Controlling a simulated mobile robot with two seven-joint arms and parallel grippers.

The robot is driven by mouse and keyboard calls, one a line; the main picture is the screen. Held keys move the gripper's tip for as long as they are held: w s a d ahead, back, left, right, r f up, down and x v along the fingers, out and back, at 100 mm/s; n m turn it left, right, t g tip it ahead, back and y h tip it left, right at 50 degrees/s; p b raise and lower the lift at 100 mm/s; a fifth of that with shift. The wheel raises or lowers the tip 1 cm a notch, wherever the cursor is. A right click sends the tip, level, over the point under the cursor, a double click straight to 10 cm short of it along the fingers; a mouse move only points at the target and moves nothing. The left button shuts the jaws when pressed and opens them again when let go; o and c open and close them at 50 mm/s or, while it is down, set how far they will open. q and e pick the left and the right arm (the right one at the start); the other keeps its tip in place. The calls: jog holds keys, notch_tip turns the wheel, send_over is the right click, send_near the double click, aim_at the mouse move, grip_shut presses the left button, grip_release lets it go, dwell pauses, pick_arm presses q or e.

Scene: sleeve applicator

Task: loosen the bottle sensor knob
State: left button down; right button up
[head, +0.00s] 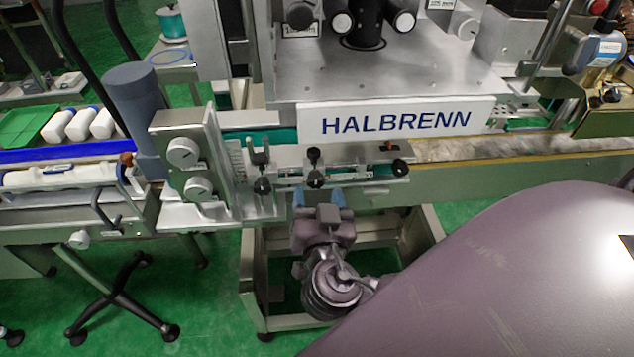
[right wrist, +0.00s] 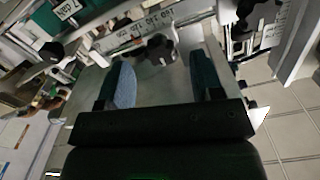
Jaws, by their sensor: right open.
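A dark lobed knob (head: 316,178), which I take to be the bottle sensor knob, sits on the front of the rail assembly below the HALBRENN sign. In the right wrist view a black lobed knob (right wrist: 157,50) shows ahead of the fingers, between their lines, beside a scale with markings. My right gripper (head: 319,197) is just in front of the rail, with its blue fingertips apart and facing the knob. In the wrist view the open right gripper (right wrist: 163,80) holds nothing, and a gap to the knob appears to remain. My left gripper is not in view.
Other dark knobs sit on the rail, one at left (head: 262,186) and one at right (head: 400,167). A grey box with two dials (head: 184,152) stands left. The HALBRENN sign (head: 395,120) is above. A steel frame (head: 250,270) is below.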

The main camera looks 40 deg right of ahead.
aim_at(316, 185)
jog(key=shift+x, duration=1.65)
jog(key=shift+c, duration=0.2)
jog(key=c, duration=0.9)
